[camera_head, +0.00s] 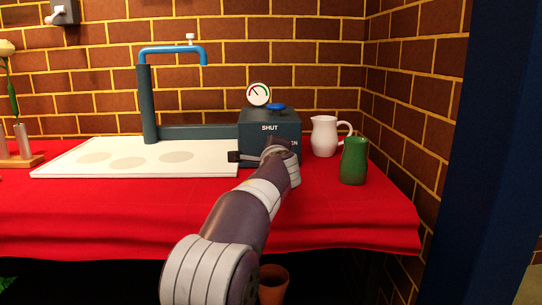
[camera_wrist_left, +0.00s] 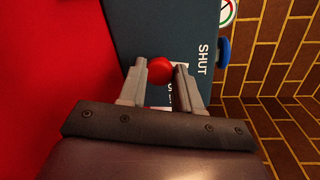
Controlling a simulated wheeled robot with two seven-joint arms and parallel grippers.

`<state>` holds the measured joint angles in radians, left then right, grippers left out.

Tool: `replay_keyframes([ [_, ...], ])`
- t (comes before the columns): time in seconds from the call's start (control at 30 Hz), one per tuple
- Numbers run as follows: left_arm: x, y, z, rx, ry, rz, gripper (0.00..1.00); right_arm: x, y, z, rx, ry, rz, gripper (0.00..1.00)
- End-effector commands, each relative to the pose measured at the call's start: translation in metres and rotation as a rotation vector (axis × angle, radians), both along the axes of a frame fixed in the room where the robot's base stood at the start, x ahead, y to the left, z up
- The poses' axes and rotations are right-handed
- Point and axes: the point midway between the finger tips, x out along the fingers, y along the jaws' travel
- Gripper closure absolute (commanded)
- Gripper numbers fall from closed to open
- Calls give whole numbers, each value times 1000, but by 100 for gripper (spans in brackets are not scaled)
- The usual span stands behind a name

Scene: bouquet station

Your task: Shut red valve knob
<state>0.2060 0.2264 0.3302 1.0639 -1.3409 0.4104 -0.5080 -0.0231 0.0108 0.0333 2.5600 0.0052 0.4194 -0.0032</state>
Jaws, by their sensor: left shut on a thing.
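The red valve knob (camera_wrist_left: 160,70) is a round red ball on the front of a dark blue-grey valve box (camera_head: 270,119). The box carries a white "SHUT" label above, and part of a lower label ending in "EN" shows. My left gripper (camera_wrist_left: 161,76) is shut on the red knob, one finger on either side of it. My right gripper is in neither view.
A dial gauge (camera_head: 259,94) and a blue knob (camera_head: 276,106) top the box. A white jug (camera_head: 324,137) and a green cup (camera_head: 354,162) stand to its right. A white tray (camera_head: 215,158) and blue-spouted tap (camera_head: 172,50) are left. A brick wall stands behind.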

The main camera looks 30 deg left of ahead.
Motion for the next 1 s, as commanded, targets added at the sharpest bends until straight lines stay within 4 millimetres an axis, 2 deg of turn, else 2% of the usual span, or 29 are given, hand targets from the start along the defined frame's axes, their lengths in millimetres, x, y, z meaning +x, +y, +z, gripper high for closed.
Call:
replay_keyframes([
  [0.4, 0, 1, -2, -133, -79, 1, 97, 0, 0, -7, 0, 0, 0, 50],
  [0.9, 0, 1, -2, -147, -86, 1, 97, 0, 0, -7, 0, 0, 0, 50],
  [0.93, 0, 1, -2, -147, -86, 1, 60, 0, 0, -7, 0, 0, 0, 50],
  [1.0, 0, 1, -2, -146, -87, 1, 42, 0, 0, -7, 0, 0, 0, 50],
])
